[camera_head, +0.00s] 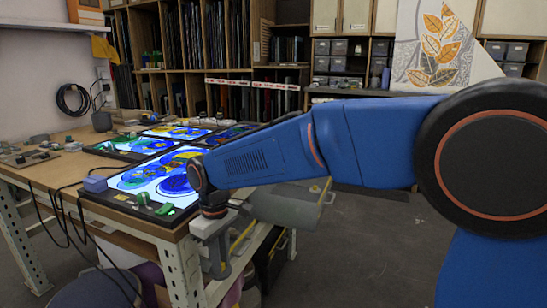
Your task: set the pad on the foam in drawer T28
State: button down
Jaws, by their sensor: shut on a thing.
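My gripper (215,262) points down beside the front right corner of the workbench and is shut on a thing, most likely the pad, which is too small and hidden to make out. Drawers with yellow parts (240,243) show under the bench edge, just right of and behind my gripper. I cannot read any label, so I cannot tell which is T28. No foam can be made out.
A stool (95,290) stands below. Shelves (190,50) line the back. The floor (370,245) to the right is clear.

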jog(key=w+d+f+m, duration=0.6)
jog(key=w+d+f, duration=1.3)
jog(key=f, duration=0.4)
jog(key=w+d+f+m, duration=0.1)
jog(key=d+f+m, duration=0.2)
jog(key=d+f, duration=0.7)
jog(key=w+d+f+m, duration=0.2)
jog(key=d+f, duration=0.7)
jog(key=d, duration=0.5)
jog(key=shift+f+m, duration=0.35)
jog(key=shift+m, duration=0.15)
